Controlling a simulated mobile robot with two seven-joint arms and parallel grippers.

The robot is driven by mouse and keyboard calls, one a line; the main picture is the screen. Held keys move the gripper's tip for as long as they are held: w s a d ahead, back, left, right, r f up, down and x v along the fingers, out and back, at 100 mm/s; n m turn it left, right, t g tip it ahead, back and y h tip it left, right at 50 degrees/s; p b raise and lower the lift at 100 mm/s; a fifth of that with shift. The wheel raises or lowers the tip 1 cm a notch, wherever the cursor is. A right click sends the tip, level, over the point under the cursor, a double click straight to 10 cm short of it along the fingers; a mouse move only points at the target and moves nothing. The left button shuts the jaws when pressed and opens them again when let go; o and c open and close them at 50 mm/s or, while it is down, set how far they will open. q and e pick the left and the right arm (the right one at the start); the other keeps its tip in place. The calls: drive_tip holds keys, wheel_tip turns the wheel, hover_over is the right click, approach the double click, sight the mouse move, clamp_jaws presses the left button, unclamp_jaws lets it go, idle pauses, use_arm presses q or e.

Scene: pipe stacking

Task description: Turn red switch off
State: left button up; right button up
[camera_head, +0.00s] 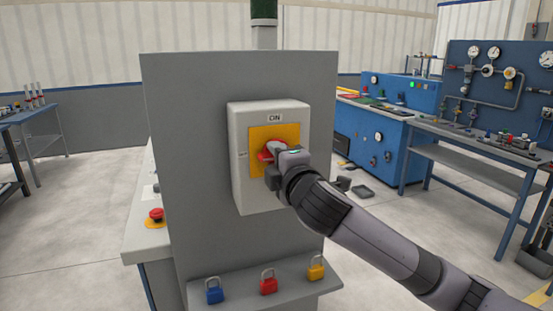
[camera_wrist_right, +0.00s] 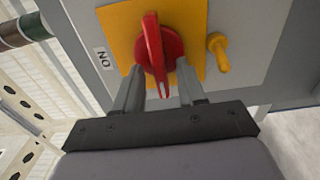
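The red switch (camera_head: 271,147) is a rotary knob on a yellow plate (camera_head: 288,132) on the front of a light grey box (camera_head: 243,190). My right gripper (camera_head: 271,166) is at the switch and hides much of it. In the right wrist view the red switch (camera_wrist_right: 154,48) has its raised handle pointing down the picture, between the two fingers of my right gripper (camera_wrist_right: 160,78). The fingers stand apart, with gaps on both sides of the handle. An "ON" label is beside the plate. My left gripper is not in view.
The box is on a grey panel (camera_head: 195,130). Below it, a ledge (camera_head: 240,291) carries blue, red and yellow padlocks. A red emergency button (camera_head: 155,216) is at the left. A yellow peg (camera_wrist_right: 217,52) sticks out beside the switch. Workbenches stand farther away on both sides.

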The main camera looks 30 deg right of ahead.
drive_tip(key=b+v, duration=0.1)
drive_tip(key=v, duration=0.5)
drive_tip(key=shift+s, duration=0.3)
drive_tip(key=shift+a, duration=0.1)
drive_tip(key=s+a+f+m+g+y, duration=0.1)
drive_tip(key=a+f+m+g+y, duration=0.15)
drive_tip(key=f, duration=0.95)
drive_tip(key=a+f+m+g+y, duration=0.15)
drive_tip(key=a+f, duration=0.25)
drive_tip(key=f, duration=0.7)
drive_tip(key=s+a+f+m+g+y, duration=0.1)
drive_tip(key=s+f+m, duration=0.3)
drive_tip(key=s+f, duration=0.5)
drive_tip(key=s+a+f+m+g+y, duration=0.1)
drive_tip(key=s+a+f+m+g, duration=0.1)
drive_tip(key=s+f+m, duration=0.3)
drive_tip(key=s+a+f, duration=0.1)
drive_tip(key=s+f, duration=0.3)
drive_tip(key=f, duration=0.4)
drive_tip(key=shift+s+a, duration=0.25)
drive_tip(key=shift+a, duration=0.15)
drive_tip(key=shift+r, duration=0.1)
